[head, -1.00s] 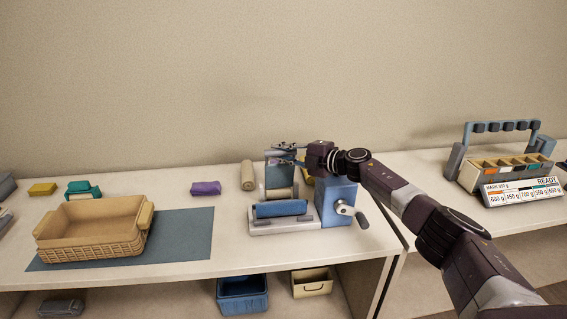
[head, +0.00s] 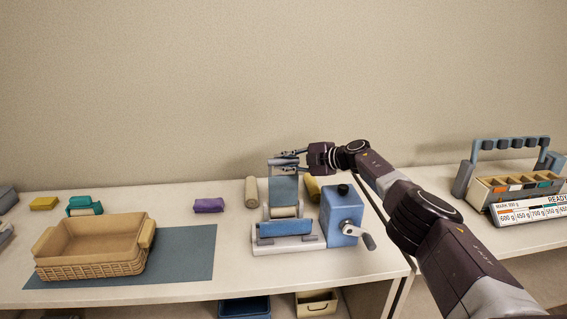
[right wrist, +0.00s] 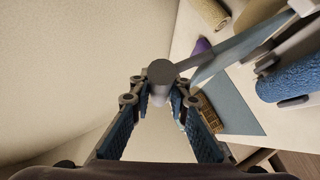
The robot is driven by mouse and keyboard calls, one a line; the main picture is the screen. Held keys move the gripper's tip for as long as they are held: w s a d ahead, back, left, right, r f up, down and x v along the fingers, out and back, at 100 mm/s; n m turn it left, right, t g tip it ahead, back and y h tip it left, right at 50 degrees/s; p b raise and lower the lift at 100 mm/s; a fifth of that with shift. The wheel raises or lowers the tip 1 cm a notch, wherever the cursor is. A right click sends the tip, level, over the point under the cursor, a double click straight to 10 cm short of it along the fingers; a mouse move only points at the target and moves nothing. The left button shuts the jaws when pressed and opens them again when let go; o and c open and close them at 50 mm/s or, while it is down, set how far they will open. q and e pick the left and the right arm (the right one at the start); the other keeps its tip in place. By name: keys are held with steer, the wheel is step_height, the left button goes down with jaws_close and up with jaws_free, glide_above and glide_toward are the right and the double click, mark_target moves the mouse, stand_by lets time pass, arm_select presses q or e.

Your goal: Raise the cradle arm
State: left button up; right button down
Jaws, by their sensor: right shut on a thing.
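The machine's cradle arm (head: 284,190) is a blue-grey plate that stands up from behind the roller area, with a grey bar across its top. My right gripper (head: 287,160) is shut on this bar. In the right wrist view the round grey end of the bar (right wrist: 161,72) sits between the fingertips (right wrist: 158,88), and an arm of the cradle (right wrist: 240,48) runs off to the right. A cream roll (head: 284,212) and a blue roller (head: 285,228) lie low in the machine's grey base (head: 290,247). My left gripper is not in view.
A blue crank box (head: 338,212) with a black knob is at the machine's right. Tan (head: 251,190) and yellow (head: 312,189) rolls stand behind. A tan basket (head: 92,247) sits on a mat at left. A grey rack (head: 512,180) stands far right.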

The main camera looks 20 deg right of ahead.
steer(key=shift+r, duration=0.1)
stand_by(0.3)
steer(key=c, duration=1.8)
jaws_free()
steer(key=shift+d, duration=0.1)
steer(key=shift+v, duration=1.4)
steer(key=v, duration=0.9)
steer(key=shift+s, duration=0.15)
